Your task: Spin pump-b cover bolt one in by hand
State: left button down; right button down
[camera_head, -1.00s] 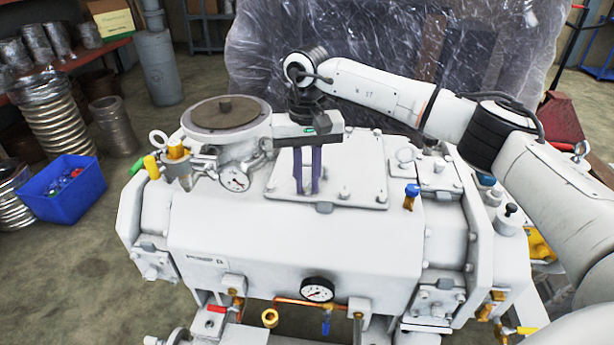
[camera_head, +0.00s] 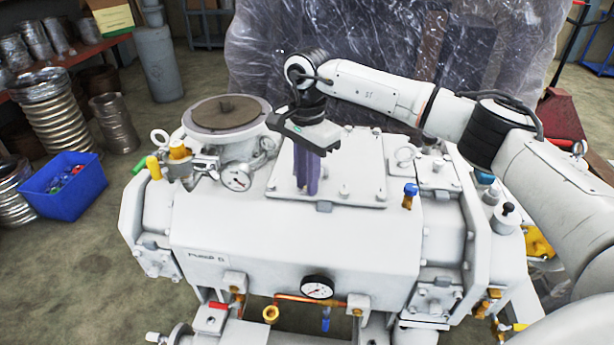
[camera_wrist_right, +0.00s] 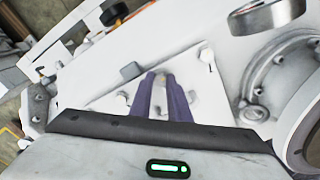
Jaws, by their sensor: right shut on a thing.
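Pump B (camera_head: 290,240) is a large white housing with a flat bolted cover plate (camera_head: 350,165) on its top. Several bolts stand around the plate's edge, such as one at the right front corner (camera_head: 381,198). My right gripper (camera_head: 307,190) points down at the plate's left front part, its purple fingers close together. In the right wrist view the fingers (camera_wrist_right: 163,78) are shut on a small pale bolt head (camera_wrist_right: 161,77), mostly hidden between them. My left gripper is not in view.
A blue bin (camera_head: 62,188) stands on the floor at left. Plastic-wrapped goods (camera_head: 390,60) are behind.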

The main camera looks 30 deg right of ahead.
jog(key=m, duration=0.4)
jog(key=shift+w+r+m, duration=0.1)
jog(key=shift+m, duration=0.2)
jog(key=m+p, duration=0.1)
jog(key=m, duration=0.2)
jog(key=shift+m, duration=0.4)
jog(key=m+p, duration=0.1)
jog(key=m, duration=0.9)
jog(key=shift+m, duration=0.4)
jog(key=m+p, duration=0.1)
jog(key=m, duration=0.3)
jog(key=m+p, duration=0.1)
jog(key=m, duration=0.3)
jog(key=shift+m, duration=1.9)
